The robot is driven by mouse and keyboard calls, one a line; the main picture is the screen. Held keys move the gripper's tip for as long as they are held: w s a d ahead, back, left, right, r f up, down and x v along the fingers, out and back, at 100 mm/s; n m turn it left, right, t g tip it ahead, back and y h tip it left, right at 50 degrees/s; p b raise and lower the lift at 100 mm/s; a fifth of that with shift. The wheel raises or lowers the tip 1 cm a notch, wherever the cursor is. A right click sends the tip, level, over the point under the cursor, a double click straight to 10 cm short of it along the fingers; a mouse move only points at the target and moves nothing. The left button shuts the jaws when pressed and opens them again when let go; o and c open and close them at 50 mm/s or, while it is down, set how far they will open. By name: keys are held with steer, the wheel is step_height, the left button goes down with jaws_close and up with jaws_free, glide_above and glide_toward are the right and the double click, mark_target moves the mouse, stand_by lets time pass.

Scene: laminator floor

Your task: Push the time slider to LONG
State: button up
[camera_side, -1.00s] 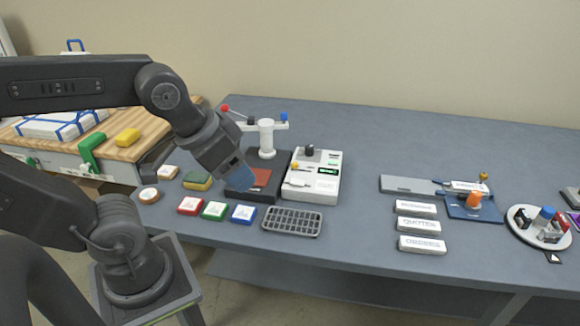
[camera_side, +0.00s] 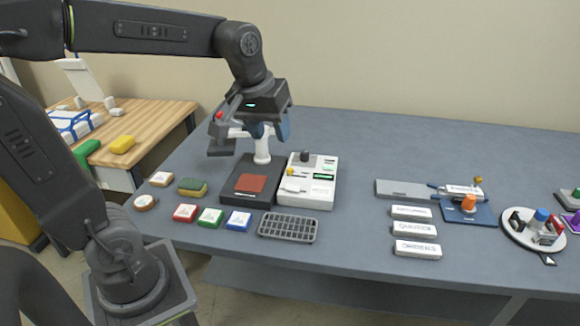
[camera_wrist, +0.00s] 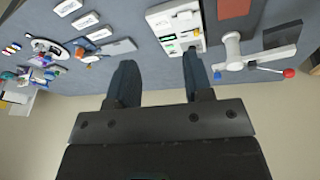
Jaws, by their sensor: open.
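The white control box (camera_side: 322,196) stands right of the dark press base; it also shows at the top of the wrist view (camera_wrist: 160,20). On it are a dark knob (camera_side: 304,155), a small yellow knob (camera_side: 290,171), a pale handle (camera_side: 292,188) and green-lit displays. I cannot tell which control is the time slider, and its labels are too small to read. My gripper (camera_side: 270,132) is open and empty, pointing down above and behind the box, near the white post. In the wrist view its fingers (camera_wrist: 158,65) are spread apart, touching nothing visible.
The press has a red-brown pad (camera_side: 250,183) and a white post (camera_side: 262,150) with a red-tipped lever close to my gripper. Red, green and blue blocks (camera_side: 211,217) and a dark rack (camera_side: 288,227) lie in front. The table between box and grey plate (camera_side: 400,189) is clear.

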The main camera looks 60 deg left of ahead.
steer(key=w+a+f+n+g, duration=0.2)
steer(key=w+a+f+n, duration=0.1)
steer(key=w+a+n, duration=0.5)
steer(key=n+g, duration=0.2)
steer(key=n, duration=0.1)
glide_above(290, 169)
step_height(290, 169, down, 8)
steer(key=shift+h, duration=0.3)
step_height(290, 169, down, 13)
steer(key=shift+r, duration=0.15)
steer(key=shift+c, duration=0.2)
jaws_close()
steer(key=shift+w, duration=0.1)
